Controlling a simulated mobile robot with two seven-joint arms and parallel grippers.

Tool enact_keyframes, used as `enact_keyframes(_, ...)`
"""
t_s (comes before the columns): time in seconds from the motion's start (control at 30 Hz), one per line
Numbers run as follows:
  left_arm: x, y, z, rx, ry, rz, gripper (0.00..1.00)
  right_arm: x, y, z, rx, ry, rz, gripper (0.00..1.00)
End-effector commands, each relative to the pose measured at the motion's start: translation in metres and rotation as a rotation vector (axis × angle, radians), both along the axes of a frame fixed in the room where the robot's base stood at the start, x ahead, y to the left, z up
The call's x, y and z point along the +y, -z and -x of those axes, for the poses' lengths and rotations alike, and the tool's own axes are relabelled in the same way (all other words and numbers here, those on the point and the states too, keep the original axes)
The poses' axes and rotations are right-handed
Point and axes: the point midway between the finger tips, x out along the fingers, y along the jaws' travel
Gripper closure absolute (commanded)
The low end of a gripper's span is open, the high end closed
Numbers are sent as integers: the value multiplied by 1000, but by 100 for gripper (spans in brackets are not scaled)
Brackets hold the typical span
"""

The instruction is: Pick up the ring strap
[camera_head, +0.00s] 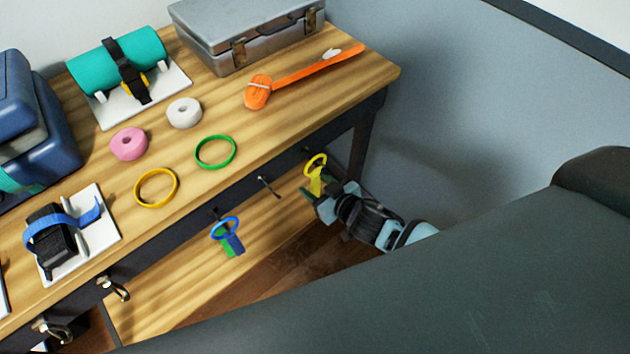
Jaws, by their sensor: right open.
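A yellow ring strap (316,170) hangs at the table's front edge, its ring at the top and its short tail below. A second ring strap, blue with some green (226,236), hangs from a hook farther left along the same edge. My right gripper (318,196) is open at the lower end of the yellow strap's tail. Whether its fingers stand around the tail or only beside it, I cannot tell. My left gripper is not in view.
On the wooden table (190,225) lie a yellow ring (156,203), a green ring (233,160), pink (128,155) and white (184,100) rolls and an orange strap (305,70). A metal case (245,45) stands behind. An empty hook (268,186) sits between the hanging straps.

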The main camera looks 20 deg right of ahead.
Motion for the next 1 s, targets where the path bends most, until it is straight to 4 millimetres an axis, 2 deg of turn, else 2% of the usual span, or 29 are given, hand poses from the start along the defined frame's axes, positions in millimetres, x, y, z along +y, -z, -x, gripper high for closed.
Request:
enact_keyframes(0.13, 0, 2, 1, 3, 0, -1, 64, 3, 5, -8, 1, 0, 0, 52)
enact_keyframes(0.37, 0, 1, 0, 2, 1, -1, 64, 3, 4, -9, 1, 0, 0, 52)
enact_keyframes(0.73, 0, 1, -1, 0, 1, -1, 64, 3, 4, -9, 1, 0, 0, 100)
enact_keyframes(1.0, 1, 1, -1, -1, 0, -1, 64, 3, 3, -9, 0, 0, 1, 100)
